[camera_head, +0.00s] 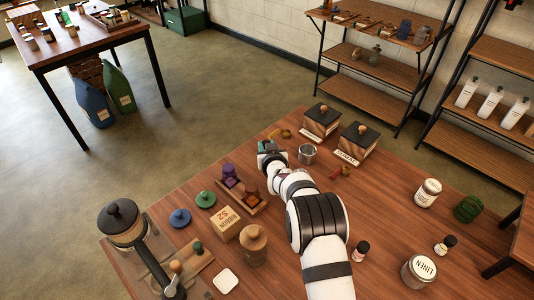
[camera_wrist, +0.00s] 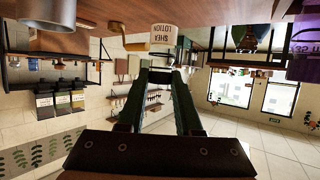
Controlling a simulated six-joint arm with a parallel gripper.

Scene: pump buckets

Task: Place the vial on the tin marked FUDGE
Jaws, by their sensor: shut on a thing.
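My gripper (camera_head: 268,148) is at the left of the boxes in the head view, over the table's far part. The vial is hard to make out in the head view. A white-labelled tin (camera_head: 428,192) stands at the right of the table, apart from my gripper; its lettering is too small to read surely. Another tin (camera_head: 420,271), nearer the front, reads LINEN. The word FUDGE is not clearly legible anywhere.
Two black-topped boxes (camera_head: 355,143) and an open grey can (camera_head: 307,154) stand close to the gripper. Two small dark-capped bottles (camera_head: 361,250) (camera_head: 446,244) and a green coil (camera_head: 468,208) are at the right.

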